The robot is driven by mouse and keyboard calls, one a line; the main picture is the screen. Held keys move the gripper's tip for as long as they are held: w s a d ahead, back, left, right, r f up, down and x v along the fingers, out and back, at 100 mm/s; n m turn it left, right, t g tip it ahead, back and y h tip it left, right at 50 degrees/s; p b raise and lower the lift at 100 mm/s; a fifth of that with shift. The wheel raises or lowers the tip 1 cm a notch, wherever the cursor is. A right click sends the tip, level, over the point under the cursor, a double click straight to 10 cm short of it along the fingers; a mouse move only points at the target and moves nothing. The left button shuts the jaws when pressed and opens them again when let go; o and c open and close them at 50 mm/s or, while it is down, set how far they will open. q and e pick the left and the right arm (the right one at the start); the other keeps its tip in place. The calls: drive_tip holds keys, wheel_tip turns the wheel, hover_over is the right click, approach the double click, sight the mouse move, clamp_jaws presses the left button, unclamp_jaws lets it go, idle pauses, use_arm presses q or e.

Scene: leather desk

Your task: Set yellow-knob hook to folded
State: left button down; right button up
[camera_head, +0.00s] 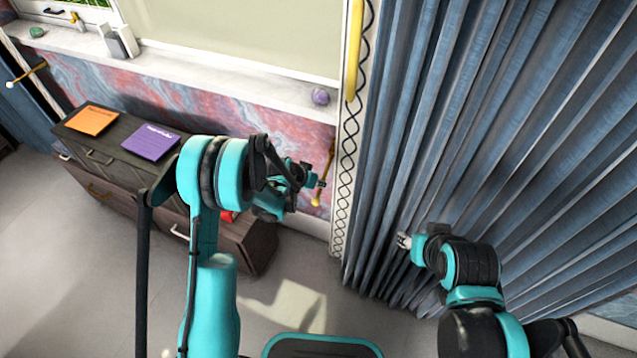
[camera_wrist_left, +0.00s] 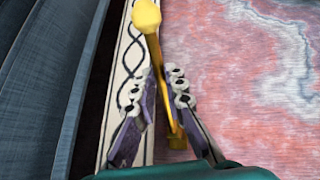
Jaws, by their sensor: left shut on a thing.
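The yellow-knob hook (camera_head: 328,172) is a thin golden arm on the marbled wall, beside the curtain's patterned trim. Its faceted yellow knob (camera_head: 316,201) is at the lower end in the head view. In the left wrist view the knob (camera_wrist_left: 146,15) is at the top, beyond the fingertips, and the arm runs down between the fingers. My left gripper (camera_head: 318,183) is shut on the hook's arm; its fingers (camera_wrist_left: 164,90) lie on both sides of it. My right gripper (camera_head: 403,240) is in front of the curtain, away from the hook, too small to read.
Blue curtains (camera_head: 450,130) hang close on the right. A dark drawer cabinet (camera_head: 88,138) with an orange sheet (camera_head: 93,119) and a purple sheet (camera_head: 150,142) stands left. A purple ball (camera_head: 320,96) sits on the windowsill (camera_head: 230,80). Another hook with a white knob (camera_head: 10,84) is far left.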

use_arm(q)
drive_tip(key=c, duration=1.6)
unclamp_jaws()
drive_tip(key=shift+o, duration=0.2)
drive_tip(key=v, duration=1.2)
